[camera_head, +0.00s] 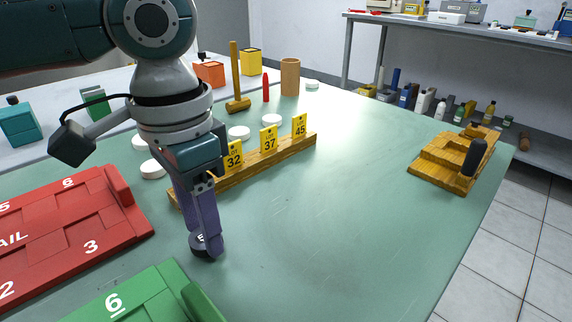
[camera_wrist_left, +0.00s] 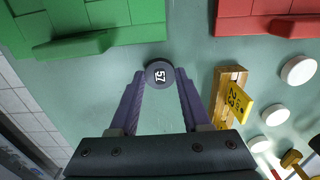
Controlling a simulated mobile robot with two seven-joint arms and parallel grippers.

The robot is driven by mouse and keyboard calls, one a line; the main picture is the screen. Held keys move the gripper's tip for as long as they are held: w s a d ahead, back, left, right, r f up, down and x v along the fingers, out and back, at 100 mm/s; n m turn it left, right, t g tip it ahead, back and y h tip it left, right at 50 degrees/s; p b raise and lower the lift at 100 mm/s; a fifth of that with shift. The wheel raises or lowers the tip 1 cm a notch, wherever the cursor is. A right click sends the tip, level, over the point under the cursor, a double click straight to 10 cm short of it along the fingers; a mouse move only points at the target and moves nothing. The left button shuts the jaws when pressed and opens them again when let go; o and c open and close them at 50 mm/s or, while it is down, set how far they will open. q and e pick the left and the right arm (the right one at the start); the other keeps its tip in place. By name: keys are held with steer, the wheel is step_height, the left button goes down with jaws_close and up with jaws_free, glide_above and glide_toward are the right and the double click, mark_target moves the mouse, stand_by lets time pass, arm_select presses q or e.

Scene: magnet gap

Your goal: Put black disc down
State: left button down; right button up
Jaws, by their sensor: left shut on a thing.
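The black disc (camera_head: 205,244), with a white number on its top, is between the fingertips of my left gripper (camera_head: 207,240), which is shut on it. The disc is low over the green table top, and I cannot tell whether it touches. In the left wrist view the disc (camera_wrist_left: 160,74) reads 57 and sits between the two purple fingers of the gripper (camera_wrist_left: 160,78). My right gripper is in neither view.
A red tray (camera_head: 140,228) lies left, a green tray (camera_head: 196,300) in front. A wooden rail (camera_head: 262,163) with yellow tags 32, 37, 45 stands behind the gripper, white discs (camera_head: 239,132) beyond it. A wooden stepped block (camera_head: 440,165) is far right. The table's middle right is clear.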

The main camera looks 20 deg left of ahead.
arm_select(q)
steer(key=shift+f, duration=0.3)
steer(key=shift+c, duration=1.8)
jaws_free()
